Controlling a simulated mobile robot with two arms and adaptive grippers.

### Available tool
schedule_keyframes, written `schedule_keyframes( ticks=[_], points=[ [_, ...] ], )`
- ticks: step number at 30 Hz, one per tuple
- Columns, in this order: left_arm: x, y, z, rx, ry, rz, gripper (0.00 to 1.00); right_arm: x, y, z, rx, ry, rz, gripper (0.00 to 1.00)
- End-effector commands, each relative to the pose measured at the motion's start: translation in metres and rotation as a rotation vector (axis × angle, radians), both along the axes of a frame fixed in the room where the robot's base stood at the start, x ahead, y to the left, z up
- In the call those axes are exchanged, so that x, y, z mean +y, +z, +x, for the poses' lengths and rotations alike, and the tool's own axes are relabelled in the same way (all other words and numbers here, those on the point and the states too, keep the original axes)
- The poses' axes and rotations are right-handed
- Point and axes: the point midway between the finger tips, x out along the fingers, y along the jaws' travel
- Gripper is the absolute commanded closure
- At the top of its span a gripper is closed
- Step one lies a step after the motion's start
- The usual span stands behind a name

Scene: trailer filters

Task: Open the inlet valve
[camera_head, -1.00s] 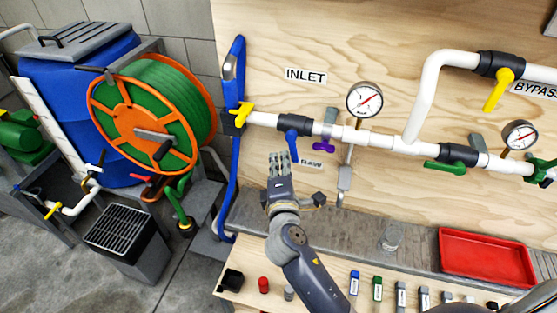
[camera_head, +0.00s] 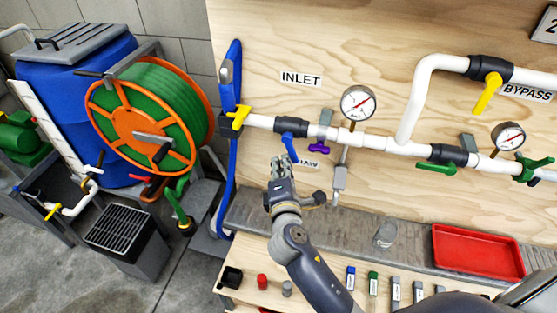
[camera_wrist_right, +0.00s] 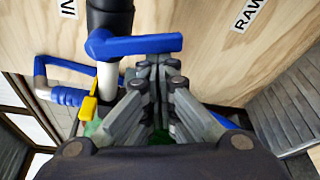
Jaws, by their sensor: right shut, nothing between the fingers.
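The inlet valve (camera_head: 290,125) is a black body on the white pipe, right of the yellow fitting and below the INLET label. Its blue handle (camera_head: 288,143) hangs down across the pipe. In the right wrist view the handle (camera_wrist_right: 140,46) sticks out sideways from the black valve body (camera_wrist_right: 112,18). My right gripper (camera_head: 281,162) is shut and empty, just below and left of the handle. In the wrist view its fingertips (camera_wrist_right: 158,64) lie just under the handle's free end; I cannot tell whether they touch it. My left gripper is not in view.
A purple handle (camera_head: 319,149) and a pressure gauge (camera_head: 358,102) sit right of the valve. A yellow handle (camera_head: 241,117) and a blue hose (camera_head: 231,150) are to its left. A red tray (camera_head: 478,250) and a clear cup (camera_head: 385,235) stand on the grey ledge.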

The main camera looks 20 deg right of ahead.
Motion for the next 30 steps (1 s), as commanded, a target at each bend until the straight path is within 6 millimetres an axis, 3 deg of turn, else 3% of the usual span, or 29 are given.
schedule_keyframes(
  ticks=[30],
  points=[
    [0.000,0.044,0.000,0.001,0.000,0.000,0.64,-0.044,0.024,-0.029,-0.001,-0.004,-0.001,1.00]
  ],
)
